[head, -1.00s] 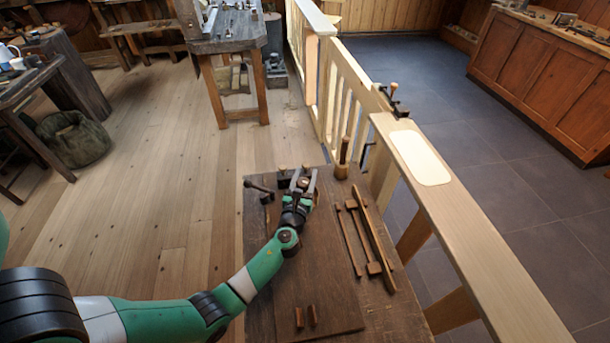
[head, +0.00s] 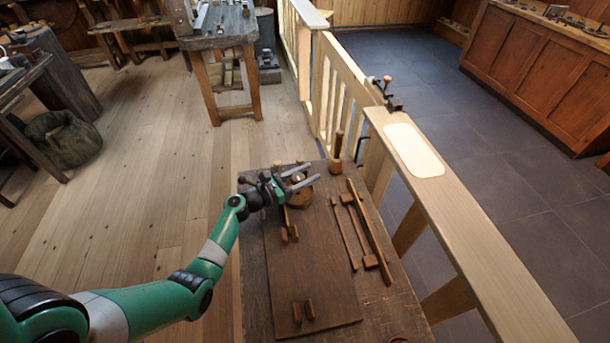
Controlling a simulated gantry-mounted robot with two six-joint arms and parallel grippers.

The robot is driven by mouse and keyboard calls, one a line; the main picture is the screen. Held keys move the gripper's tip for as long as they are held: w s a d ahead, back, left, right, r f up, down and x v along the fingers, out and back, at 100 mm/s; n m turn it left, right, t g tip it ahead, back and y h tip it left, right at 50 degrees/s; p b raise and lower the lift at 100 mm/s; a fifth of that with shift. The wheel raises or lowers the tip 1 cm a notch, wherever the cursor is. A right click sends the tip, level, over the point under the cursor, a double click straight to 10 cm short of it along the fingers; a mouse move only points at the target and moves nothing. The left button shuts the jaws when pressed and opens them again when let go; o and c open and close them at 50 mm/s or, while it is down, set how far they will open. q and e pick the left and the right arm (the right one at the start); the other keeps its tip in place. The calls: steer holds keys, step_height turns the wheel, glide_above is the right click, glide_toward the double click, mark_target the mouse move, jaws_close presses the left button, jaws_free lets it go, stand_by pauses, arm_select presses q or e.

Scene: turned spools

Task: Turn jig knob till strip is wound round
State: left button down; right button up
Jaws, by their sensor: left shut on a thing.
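The round wooden jig (head: 300,200) stands near the far end of the dark board on the workbench. My left gripper (head: 302,178) reaches it from the left, its two grey fingers pointing right. The fingers are shut on the small jig knob (head: 298,177) on top of the jig and partly cover it. A strip cannot be made out clearly; a thin piece seems to run from the jig toward two short wooden pegs (head: 289,235) on the board. My right gripper is out of view.
Two more pegs (head: 303,310) stand at the board's near end. Long wooden bars (head: 370,235) lie on the right of the bench. An upright wooden handle (head: 337,150) stands at the far right corner. A pale wooden railing (head: 465,230) runs along the bench's right side.

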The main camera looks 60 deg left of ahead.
arm_select(q)
steer(key=m+h+b, duration=0.2)
steer(key=h+b, duration=0.1)
steer(key=b, duration=0.1)
steer(key=d+m+g+h+b, duration=0.1)
steer(key=m+h+b, duration=0.1)
steer(key=h+b, duration=0.1)
steer(key=m+g+h+b, duration=0.1)
steer(key=m+h+b, duration=0.1)
steer(key=h+b, duration=0.2)
steer(key=shift+s+d+f+m+b, duration=0.2)
steer(key=shift+d+f+m+b, duration=0.2)
steer(key=shift+b, duration=0.25)
steer(key=shift+d+r+m+g+h+b, duration=0.1)
steer(key=shift+r+m+g+h+b, duration=0.25)
steer(key=shift+h+b, duration=0.35)
steer(key=shift+c, duration=1.5)
jaws_free()
steer(key=p+v, duration=0.1)
steer(key=v, duration=0.6)
steer(key=shift+s+p, duration=0.3)
steer(key=shift+p, duration=0.05)
